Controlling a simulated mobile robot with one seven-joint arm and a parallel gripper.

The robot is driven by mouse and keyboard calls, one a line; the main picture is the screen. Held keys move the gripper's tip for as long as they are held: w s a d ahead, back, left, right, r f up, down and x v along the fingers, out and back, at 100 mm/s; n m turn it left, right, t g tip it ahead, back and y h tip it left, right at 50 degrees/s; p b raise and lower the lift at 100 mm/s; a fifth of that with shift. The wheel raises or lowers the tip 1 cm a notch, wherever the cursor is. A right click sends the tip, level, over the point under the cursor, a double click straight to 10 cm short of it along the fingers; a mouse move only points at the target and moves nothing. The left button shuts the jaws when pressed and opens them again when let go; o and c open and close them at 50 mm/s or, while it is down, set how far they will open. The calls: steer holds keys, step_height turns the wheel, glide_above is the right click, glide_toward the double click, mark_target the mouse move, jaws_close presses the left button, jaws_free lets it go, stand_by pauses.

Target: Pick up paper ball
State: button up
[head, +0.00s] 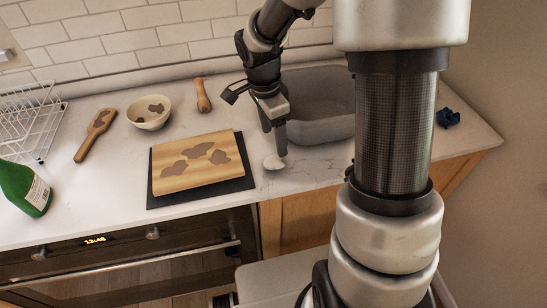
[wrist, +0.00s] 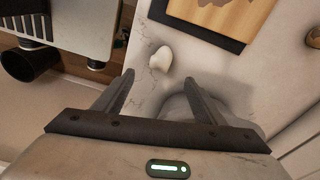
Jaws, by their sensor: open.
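A small white lump (head: 274,162), which looks like the paper ball, lies on the pale worktop just right of the wooden board's mat. It also shows in the wrist view (wrist: 160,59), apart from both fingers and just beyond their tips, roughly between them. My gripper (head: 280,145) points down just behind the lump in the head view, close to the basin's left end. In the wrist view my gripper (wrist: 159,80) has its two fingers spread with nothing between them. Nothing hides the lump in the wrist view.
A wooden board (head: 198,162) with brown patches lies on a dark mat (head: 155,198). A grey basin (head: 320,130) stands right of my gripper.

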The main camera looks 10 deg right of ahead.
glide_above(275, 157)
step_height(275, 157, down, 4)
steer(key=shift+s+f, duration=0.1)
steer(key=shift+f, duration=2.7)
steer(key=c, duration=1.1)
